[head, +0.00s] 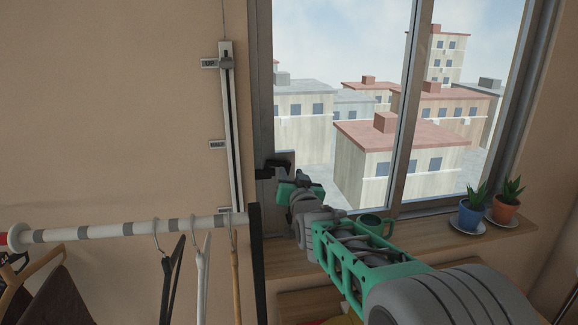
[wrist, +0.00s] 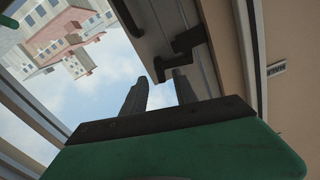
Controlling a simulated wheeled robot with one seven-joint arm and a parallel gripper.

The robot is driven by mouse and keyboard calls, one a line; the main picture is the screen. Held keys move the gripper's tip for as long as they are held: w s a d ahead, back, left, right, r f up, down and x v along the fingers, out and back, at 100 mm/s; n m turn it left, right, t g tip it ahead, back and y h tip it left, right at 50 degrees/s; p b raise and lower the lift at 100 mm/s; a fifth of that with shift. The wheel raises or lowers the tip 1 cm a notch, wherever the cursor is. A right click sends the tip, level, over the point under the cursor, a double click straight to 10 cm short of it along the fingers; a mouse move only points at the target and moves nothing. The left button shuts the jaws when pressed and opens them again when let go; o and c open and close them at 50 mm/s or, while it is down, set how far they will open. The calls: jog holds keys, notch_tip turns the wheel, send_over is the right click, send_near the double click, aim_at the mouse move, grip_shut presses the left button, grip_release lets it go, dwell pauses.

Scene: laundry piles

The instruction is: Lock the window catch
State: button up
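The window catch (head: 264,172) is a dark handle on the left side of the window frame in the head view. In the wrist view the catch (wrist: 188,40) is a dark stepped lever on a grey plate. My gripper (head: 284,181) is right at the catch in the head view, its fingertips partly hard to make out. In the wrist view my gripper (wrist: 162,78) has two dark fingers apart with nothing between them. The right finger's tip is very close to the lever's lower end; I cannot tell whether they touch.
The window sill (head: 455,243) carries a green mug (head: 375,224), a blue-potted plant (head: 470,216) and a red-potted plant (head: 504,208) on saucers. A clothes rail (head: 125,229) with several hangers stands at left. A vertical slider track (head: 232,130) runs up the wall beside the window.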

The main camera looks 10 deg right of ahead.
aim_at(288, 168)
jog(key=shift+w+p, duration=0.35)
jog(key=shift+w, duration=1.15)
jog(key=shift+c, duration=0.3)
grip_shut()
